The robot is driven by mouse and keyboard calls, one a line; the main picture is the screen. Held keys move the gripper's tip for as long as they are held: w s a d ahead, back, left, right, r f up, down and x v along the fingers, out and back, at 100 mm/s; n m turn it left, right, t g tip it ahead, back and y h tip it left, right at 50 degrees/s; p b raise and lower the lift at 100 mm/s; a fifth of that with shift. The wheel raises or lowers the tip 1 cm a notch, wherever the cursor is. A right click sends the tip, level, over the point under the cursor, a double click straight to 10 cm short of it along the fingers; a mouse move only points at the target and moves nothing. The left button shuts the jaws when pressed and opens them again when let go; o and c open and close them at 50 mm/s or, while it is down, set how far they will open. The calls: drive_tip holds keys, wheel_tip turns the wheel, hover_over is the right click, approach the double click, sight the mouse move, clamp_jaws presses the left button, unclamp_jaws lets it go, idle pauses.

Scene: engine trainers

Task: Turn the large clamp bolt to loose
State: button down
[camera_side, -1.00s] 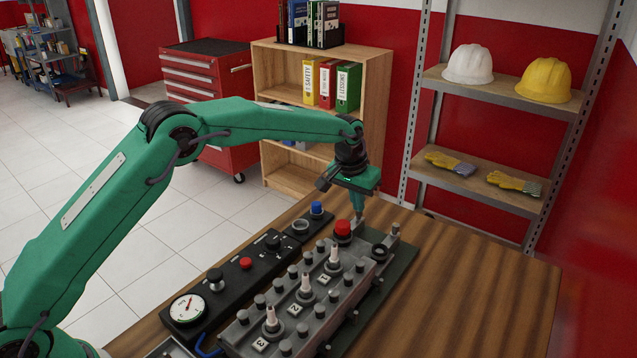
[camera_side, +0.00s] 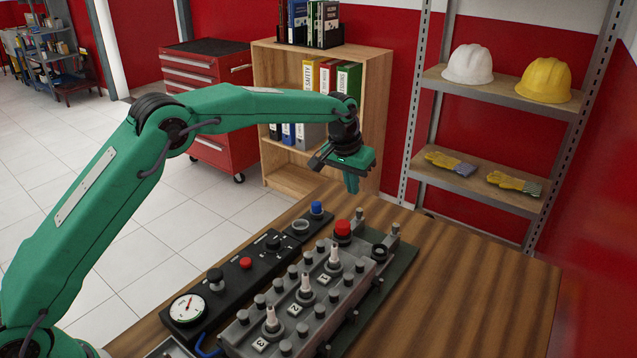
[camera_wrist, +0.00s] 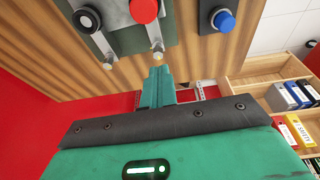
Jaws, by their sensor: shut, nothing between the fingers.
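My gripper (camera_side: 352,187) is shut and empty, pointing down above the far end of the engine trainer (camera_side: 301,315). Its closed fingertips also show in the wrist view (camera_wrist: 160,72). Two pale bolt heads stand at the trainer's far end: one (camera_side: 360,214) beside the red cap (camera_side: 343,228), just below my fingers, and one (camera_side: 395,229) farther right. In the wrist view, one bolt head (camera_wrist: 157,55) lies just beyond my fingertips and the other (camera_wrist: 108,61) to the left. I cannot tell which is the large clamp bolt. My fingers appear clear of both.
A black panel (camera_side: 200,328) with a gauge, knobs and a blue button (camera_side: 317,208) lies left of the trainer. Numbered posts and several small bolts rise from the trainer. The wooden table (camera_side: 480,285) is clear on the right.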

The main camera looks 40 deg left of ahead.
sight(359, 214)
drive_tip(key=shift+f, duration=0.1)
drive_tip(key=shift+f, duration=3.4)
drive_tip(key=shift+w, duration=0.1)
drive_tip(key=shift+w+d, duration=0.1)
drive_tip(key=shift+w, duration=0.05)
drive_tip(key=shift+d, duration=0.3)
drive_tip(key=shift+s+a, duration=0.1)
drive_tip(key=shift+s, duration=0.4)
drive_tip(key=shift+r, duration=0.15)
